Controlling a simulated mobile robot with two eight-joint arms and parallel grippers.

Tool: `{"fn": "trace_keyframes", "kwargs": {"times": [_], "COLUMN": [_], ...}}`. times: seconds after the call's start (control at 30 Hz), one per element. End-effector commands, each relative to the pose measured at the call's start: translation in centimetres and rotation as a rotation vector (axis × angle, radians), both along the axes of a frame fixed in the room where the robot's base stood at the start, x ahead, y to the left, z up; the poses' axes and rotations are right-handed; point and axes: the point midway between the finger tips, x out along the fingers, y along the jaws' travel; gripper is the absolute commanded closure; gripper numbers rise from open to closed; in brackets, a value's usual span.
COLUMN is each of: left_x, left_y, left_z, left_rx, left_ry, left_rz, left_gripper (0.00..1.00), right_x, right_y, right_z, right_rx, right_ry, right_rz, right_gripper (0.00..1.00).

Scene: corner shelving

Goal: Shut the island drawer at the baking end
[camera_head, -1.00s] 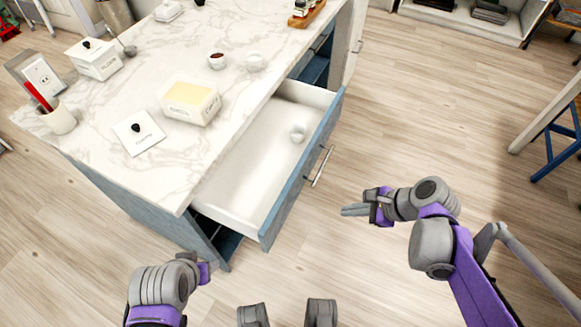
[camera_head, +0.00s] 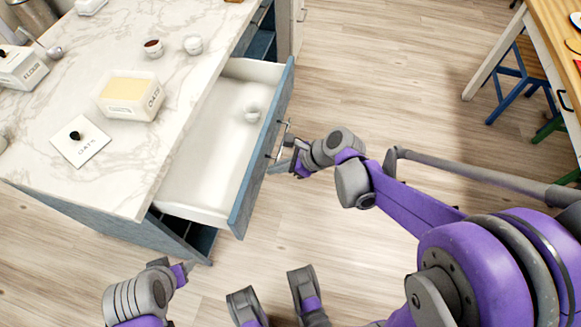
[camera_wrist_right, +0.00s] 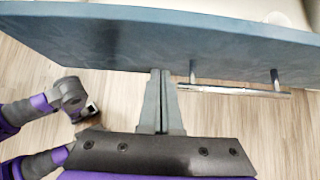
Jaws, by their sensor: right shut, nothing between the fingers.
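The island drawer (camera_head: 212,160) stands pulled out from the island, with a white inside and a blue front (camera_head: 262,150). A small white cup (camera_head: 252,113) sits in it. The drawer's metal bar handle (camera_head: 279,141) is on the front. My right gripper (camera_head: 277,168) is shut and empty, close to the drawer front beside the handle. In the right wrist view its closed fingers (camera_wrist_right: 159,85) point at the blue front (camera_wrist_right: 140,45), left of the handle (camera_wrist_right: 232,89); I cannot tell whether they touch it. My left gripper (camera_head: 183,272) is at the lower left, its fingers unclear.
A wooden table (camera_head: 555,50) with a blue stool (camera_head: 520,80) is at the right. The floor between is clear.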

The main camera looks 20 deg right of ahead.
Motion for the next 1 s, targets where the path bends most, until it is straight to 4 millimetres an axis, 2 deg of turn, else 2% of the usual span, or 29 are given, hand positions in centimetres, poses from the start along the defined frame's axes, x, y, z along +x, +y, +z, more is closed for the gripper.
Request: {"fn": "trace_keyframes", "kwargs": {"times": [0.17,0.67,0.87,1.0], "left_x": [0.0,0.0,0.0,0.1], "left_y": [0.0,0.0,0.0,0.0], "left_z": [-0.2,-0.2,-0.4,-0.6], "left_rx": [0.000,0.000,0.000,0.000], "left_ry": [0.001,0.001,0.001,0.002], "left_rz": [0.000,0.000,0.000,0.000], "left_gripper": [0.42,0.42,0.42,0.42], "right_x": [0.7,1.0,2.2,3.9], "right_y": [1.1,1.5,3.5,6.1], "right_z": [0.0,0.1,0.0,0.0], "right_rx": [0.000,0.000,0.000,0.001], "right_ry": [0.000,-0.001,-0.001,-0.001], "right_rz": [0.001,0.001,0.005,0.007], "right_gripper": [1.00,1.00,1.00,1.00]}}
